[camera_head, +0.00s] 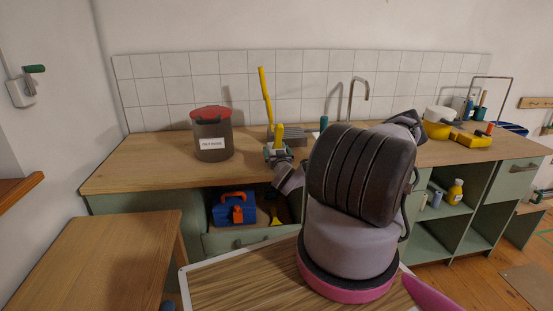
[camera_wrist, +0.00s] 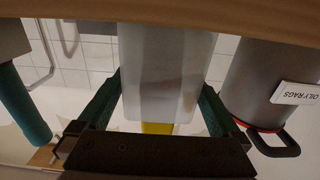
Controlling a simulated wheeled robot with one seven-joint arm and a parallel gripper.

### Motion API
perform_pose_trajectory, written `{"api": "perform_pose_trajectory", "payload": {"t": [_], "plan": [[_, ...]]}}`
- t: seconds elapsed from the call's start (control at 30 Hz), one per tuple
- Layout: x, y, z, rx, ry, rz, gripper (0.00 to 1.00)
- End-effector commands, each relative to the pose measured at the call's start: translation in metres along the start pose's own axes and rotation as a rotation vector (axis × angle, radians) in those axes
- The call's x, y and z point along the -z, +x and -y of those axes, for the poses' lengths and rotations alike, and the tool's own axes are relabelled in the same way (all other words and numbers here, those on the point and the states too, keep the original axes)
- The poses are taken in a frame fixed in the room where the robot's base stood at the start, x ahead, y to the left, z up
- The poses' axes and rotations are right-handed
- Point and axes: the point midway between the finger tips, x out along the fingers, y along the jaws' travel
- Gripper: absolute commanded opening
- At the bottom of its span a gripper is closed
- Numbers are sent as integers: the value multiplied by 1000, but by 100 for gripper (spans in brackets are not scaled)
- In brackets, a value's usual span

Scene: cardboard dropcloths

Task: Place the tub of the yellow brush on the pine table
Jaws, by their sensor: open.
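The pale grey-white tub (camera_wrist: 165,75) of the yellow brush fills the middle of the wrist view, which is upside down. It stands on the wooden counter. A bit of the brush's yellow (camera_wrist: 157,128) shows past its rim. My gripper (camera_wrist: 158,105) is open, with one dark green finger on each side of the tub; I cannot tell whether they touch it.
A grey bin with a red lid (camera_head: 212,143) stands left of the tub. A teal handle (camera_wrist: 25,105) is on its other side. A blue toolbox (camera_head: 232,209) sits below the counter.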

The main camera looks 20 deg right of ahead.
Motion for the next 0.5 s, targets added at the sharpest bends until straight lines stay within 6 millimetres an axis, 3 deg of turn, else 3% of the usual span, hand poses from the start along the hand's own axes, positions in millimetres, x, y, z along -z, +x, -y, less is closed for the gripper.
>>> {"api": "perform_pose_trajectory", "payload": {"t": [0.13,0.37,0.5], "plan": [[0,0,0,0,0,0,100],[0,0,0,0,0,-1,13],[0,0,0,0,0,-1,13]]}}
